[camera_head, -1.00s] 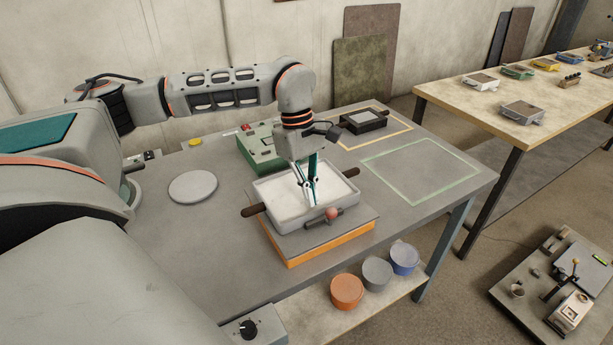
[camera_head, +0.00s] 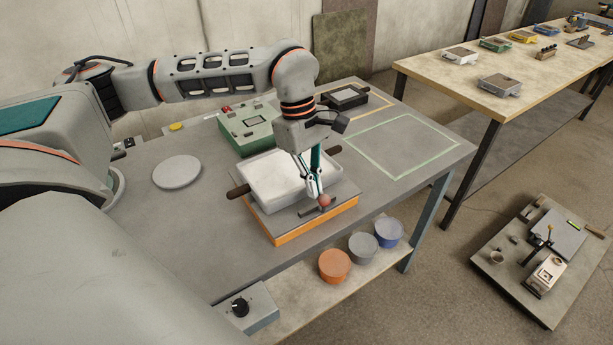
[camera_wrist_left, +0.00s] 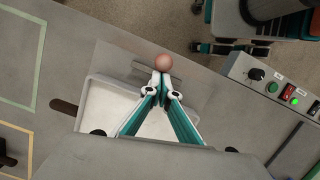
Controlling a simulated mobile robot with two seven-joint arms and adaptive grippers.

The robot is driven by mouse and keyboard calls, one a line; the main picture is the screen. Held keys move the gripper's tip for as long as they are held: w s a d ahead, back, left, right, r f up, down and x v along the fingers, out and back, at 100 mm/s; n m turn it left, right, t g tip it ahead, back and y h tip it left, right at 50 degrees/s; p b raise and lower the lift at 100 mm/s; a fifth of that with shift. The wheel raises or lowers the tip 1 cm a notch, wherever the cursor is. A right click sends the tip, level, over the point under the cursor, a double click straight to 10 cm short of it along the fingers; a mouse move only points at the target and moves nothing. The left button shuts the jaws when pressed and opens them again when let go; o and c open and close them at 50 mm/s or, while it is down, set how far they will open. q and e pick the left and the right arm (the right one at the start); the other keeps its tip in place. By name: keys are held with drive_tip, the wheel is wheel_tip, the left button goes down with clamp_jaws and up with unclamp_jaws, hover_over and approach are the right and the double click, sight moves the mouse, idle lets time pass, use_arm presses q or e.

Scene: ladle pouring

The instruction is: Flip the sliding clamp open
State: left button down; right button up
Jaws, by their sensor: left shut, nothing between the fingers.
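The sliding clamp shows as a dark bar with a reddish-brown ball knob (camera_head: 325,200) at the front of a white tray (camera_head: 262,183). The tray has dark side handles and sits on a grey plate with an orange edge (camera_head: 290,235). My left gripper (camera_head: 317,196) is shut and empty, its tips right at the knob. In the left wrist view the closed fingertips (camera_wrist_left: 162,75) lie just beside the knob (camera_wrist_left: 163,62); I cannot tell whether they touch. My right gripper is not in view.
A green box device (camera_head: 247,133) stands behind the tray, and a round grey disc (camera_head: 177,172) lies to the left. Orange, grey and blue round containers (camera_head: 334,265) stand on the lower front shelf. The green-outlined area (camera_head: 402,147) at right is empty.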

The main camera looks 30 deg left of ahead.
use_arm(q)
drive_tip(key=shift+s+d, duration=0.1)
drive_tip(key=shift+s, duration=0.05)
drive_tip(key=v, duration=1.2)
drive_tip(key=shift+f, duration=0.1)
idle(0.5)
